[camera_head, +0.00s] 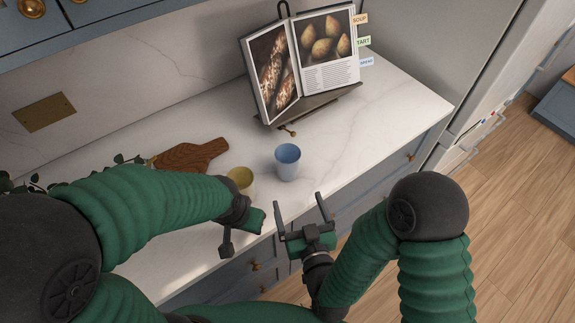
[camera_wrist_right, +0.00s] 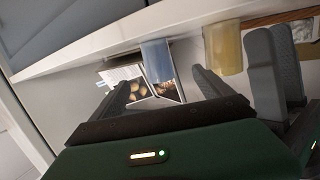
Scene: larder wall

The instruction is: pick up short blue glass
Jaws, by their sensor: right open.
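The short blue glass (camera_head: 288,162) stands upright on the pale counter, beyond my right gripper. My right gripper (camera_head: 301,211) is open and empty, a short way in front of the counter edge, its fingers pointing toward the glass. In the right wrist view the blue glass (camera_wrist_right: 157,60) appears between the two fingers (camera_wrist_right: 163,86), apart from them. My left gripper (camera_head: 240,228) is near the counter's front edge, partly hidden by its own arm; its jaw opening is unclear.
A yellow glass (camera_head: 240,178) stands left of the blue one, partly hidden by my left arm. A wooden board (camera_head: 190,156) lies behind it. An open cookbook (camera_head: 305,62) on a stand is at the back. The counter right of the blue glass is clear.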

